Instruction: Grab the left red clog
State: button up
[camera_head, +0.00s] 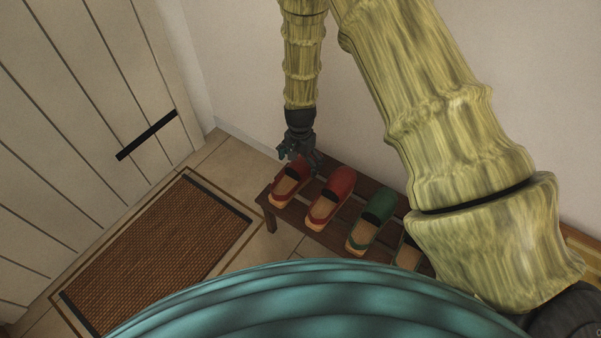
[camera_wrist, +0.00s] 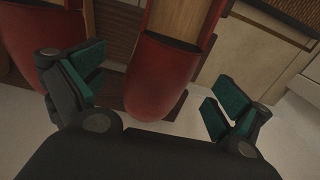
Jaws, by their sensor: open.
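The left red clog (camera_head: 290,183) sits at the left end of a dark slatted wooden rack, its red toe part toward the wall. My gripper (camera_head: 298,153) hangs open above its toe end. In the wrist view, the clog (camera_wrist: 163,72) lies between the spread fingers of my gripper (camera_wrist: 155,90), with space at both sides of its rounded toe. I cannot tell how far the fingertips are above or around it. The second red clog (camera_head: 331,196) stands just to the right on the rack; part of it shows at the wrist view's left (camera_wrist: 35,50).
A green clog (camera_head: 371,217) stands right of the red pair; another clog (camera_head: 407,254) is partly hidden by my arm. The wooden rack (camera_head: 268,201) stands by the pale wall. A brown doormat (camera_head: 160,258) lies left, before a panelled door (camera_head: 75,110).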

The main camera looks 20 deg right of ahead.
aim_at(300, 170)
notch_tip(300, 170, down, 5)
jog(key=shift+w+r+b, duration=0.1)
jog(key=shift+r+b, duration=0.05)
jog(key=shift+b, duration=0.85)
jog(key=c, duration=1.2)
